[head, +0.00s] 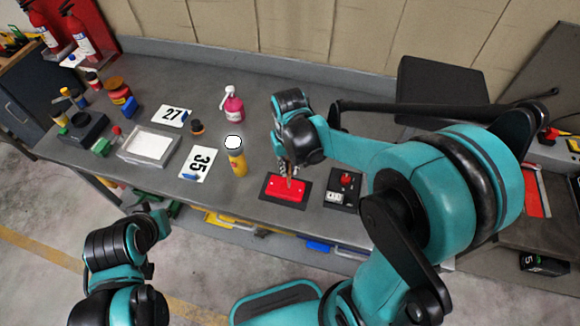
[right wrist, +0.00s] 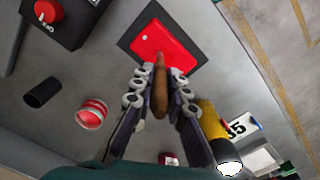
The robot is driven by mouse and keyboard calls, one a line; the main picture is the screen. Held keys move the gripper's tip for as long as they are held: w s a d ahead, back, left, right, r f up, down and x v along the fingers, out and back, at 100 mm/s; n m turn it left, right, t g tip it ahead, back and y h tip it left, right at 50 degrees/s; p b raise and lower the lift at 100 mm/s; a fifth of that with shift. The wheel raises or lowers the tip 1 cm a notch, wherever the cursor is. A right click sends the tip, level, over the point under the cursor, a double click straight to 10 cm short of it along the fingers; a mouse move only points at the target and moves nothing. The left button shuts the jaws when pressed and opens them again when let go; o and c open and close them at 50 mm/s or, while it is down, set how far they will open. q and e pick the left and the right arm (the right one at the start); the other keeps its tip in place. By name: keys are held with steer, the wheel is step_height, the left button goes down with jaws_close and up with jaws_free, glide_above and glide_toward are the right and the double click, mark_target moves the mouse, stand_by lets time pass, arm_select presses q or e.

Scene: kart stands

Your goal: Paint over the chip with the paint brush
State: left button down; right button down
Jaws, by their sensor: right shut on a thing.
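A red panel (head: 286,187) lies on a dark mat (head: 267,194) near the front edge of the bench. It also shows in the right wrist view (right wrist: 160,45), with a small pale spot (right wrist: 145,38) on it that looks like the chip. My right gripper (head: 289,172) is above the panel. It is shut on the brown handle of the paint brush (right wrist: 160,88), which points at the panel. The bristles are hard to make out, and I cannot tell whether they touch the panel. My left arm is at the lower left, and its fingers do not show.
A yellow bottle (head: 239,165), a pink spray bottle (head: 232,106) and number plates (head: 195,164) stand or lie left of the panel. A grey tray (head: 149,145) is farther left. A dark block with a red knob (head: 345,180) is right of the panel. The bench behind the panel is mostly clear.

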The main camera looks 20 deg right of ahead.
steer(key=shift+w+a, duration=0.3)
steer(key=shift+a, duration=0.2)
steer(key=shift+w+a, duration=0.45)
steer(key=shift+a, duration=0.2)
steer(key=shift+r, duration=0.1)
step_height(320, 180, up, 7)
steer(key=p, duration=0.5)
stand_by(0.3)
